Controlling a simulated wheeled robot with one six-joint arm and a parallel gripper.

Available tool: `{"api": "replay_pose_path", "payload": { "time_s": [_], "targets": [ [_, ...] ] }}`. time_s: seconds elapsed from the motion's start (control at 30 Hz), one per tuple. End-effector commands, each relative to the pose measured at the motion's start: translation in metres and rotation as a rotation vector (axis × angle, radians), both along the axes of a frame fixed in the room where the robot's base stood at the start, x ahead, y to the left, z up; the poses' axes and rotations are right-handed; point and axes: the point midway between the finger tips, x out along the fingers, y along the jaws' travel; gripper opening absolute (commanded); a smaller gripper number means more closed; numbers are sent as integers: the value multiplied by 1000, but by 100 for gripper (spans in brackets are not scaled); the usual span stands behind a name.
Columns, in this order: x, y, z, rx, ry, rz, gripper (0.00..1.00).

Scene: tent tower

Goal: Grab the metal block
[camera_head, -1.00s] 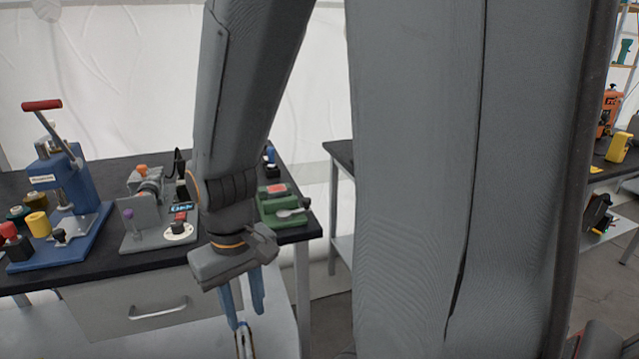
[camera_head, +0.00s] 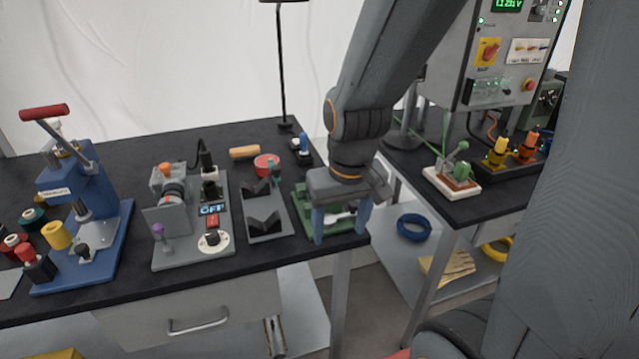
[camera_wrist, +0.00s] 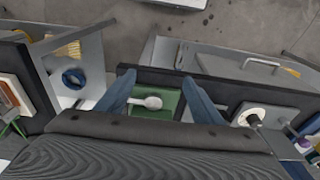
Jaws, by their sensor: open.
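I cannot single out a plain metal block with certainty. A green block (camera_head: 304,212) sits at the right front corner of the left table, with a silver spoon-shaped metal piece (camera_head: 338,216) on it. The piece (camera_wrist: 152,102) and green block (camera_wrist: 172,106) also show in the wrist view between my fingers. My gripper (camera_head: 341,226) is open, its blue fingers pointing down on either side of the green block. In the wrist view my gripper (camera_wrist: 158,78) looks empty. Contact cannot be told. My gripper partly hides the green block.
A grey plate with black V-shaped blocks (camera_head: 264,222) lies left of my gripper. Further left are a grey device with a dial (camera_head: 212,240) and a blue press (camera_head: 92,205). A second table (camera_head: 480,205) stands right, across a gap; a blue ring (camera_head: 414,228) lies on its lower shelf.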

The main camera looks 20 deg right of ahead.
Motion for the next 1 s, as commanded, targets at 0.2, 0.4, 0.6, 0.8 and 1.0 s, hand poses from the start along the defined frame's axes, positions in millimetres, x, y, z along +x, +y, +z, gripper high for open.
{"api": "replay_pose_path", "payload": {
  "time_s": [0.2,0.4,0.6,0.8,1.0],
  "targets": [
    [20,-3,36,-2,-37,0,61],
    [72,-5,48,-2,13,2,61],
    [118,-7,52,-2,90,2,61],
    [146,-8,54,-2,142,2,61],
    [149,-8,39,-1,153,2,61]
  ]
}}
